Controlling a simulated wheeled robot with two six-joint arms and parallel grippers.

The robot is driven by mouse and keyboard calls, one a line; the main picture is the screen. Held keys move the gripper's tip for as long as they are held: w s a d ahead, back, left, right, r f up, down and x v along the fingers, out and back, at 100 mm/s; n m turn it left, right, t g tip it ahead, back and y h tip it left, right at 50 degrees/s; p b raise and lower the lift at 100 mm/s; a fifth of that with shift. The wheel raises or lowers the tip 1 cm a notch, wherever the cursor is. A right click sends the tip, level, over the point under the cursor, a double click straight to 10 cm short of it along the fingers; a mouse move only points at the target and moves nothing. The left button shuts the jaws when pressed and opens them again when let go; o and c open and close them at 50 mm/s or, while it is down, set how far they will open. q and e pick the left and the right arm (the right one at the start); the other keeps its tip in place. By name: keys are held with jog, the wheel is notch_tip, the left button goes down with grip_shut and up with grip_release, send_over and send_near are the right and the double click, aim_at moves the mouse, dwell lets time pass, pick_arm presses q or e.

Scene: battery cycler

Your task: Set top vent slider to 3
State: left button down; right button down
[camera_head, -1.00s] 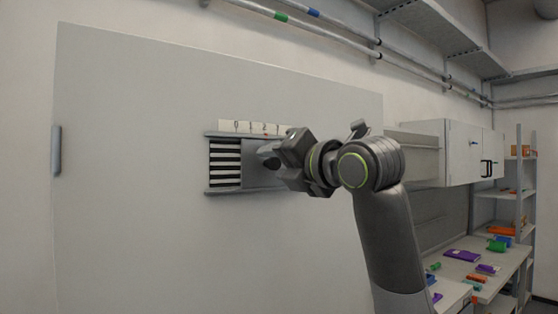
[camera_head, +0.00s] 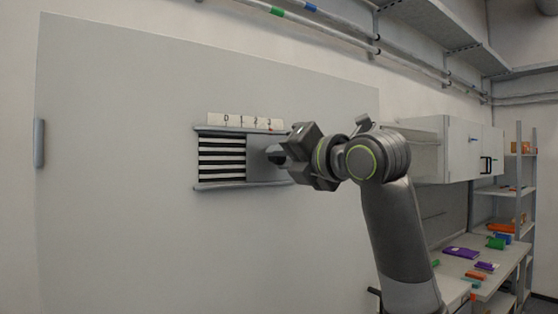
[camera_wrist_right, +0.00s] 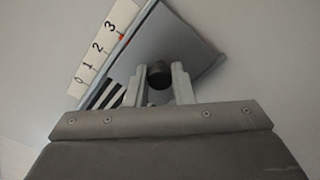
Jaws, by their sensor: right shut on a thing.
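The top vent is a framed opening with black and white slats (camera_head: 221,158) on a large grey panel. Its grey slider plate (camera_head: 262,148) covers the right part of the opening. A white scale (camera_head: 238,121) above it is marked 0 to 3. A red marker (camera_wrist_right: 121,37) stands by the 3 in the right wrist view. My right gripper (camera_head: 285,155) is shut on the slider's dark round knob (camera_wrist_right: 159,76), which sits between its two fingers. The gripper hides the plate's right end in the head view. My left gripper is not in view.
The grey panel (camera_head: 120,150) around the vent is flat, with a handle (camera_head: 39,143) at its left edge. To the right are a wall cabinet (camera_head: 455,150), a bench (camera_head: 470,268) with several coloured items, and a shelf rack (camera_head: 520,190).

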jog(key=shift+r, duration=0.1)
jog(key=c, duration=1.5)
grip_release()
jog(key=shift+o, duration=1.1)
jog(key=shift+w+d, duration=0.1)
jog(key=shift+d, duration=0.05)
jog(key=shift+o, duration=0.2)
jog(key=shift+w+d, duration=0.1)
jog(key=shift+d, duration=0.1)
jog(key=shift+a, duration=0.1)
jog(key=shift+s+b, duration=0.35)
jog(key=shift+s, duration=0.1)
jog(key=b+v, duration=0.7)
jog(key=v, duration=1)
jog(key=shift+w, duration=0.15)
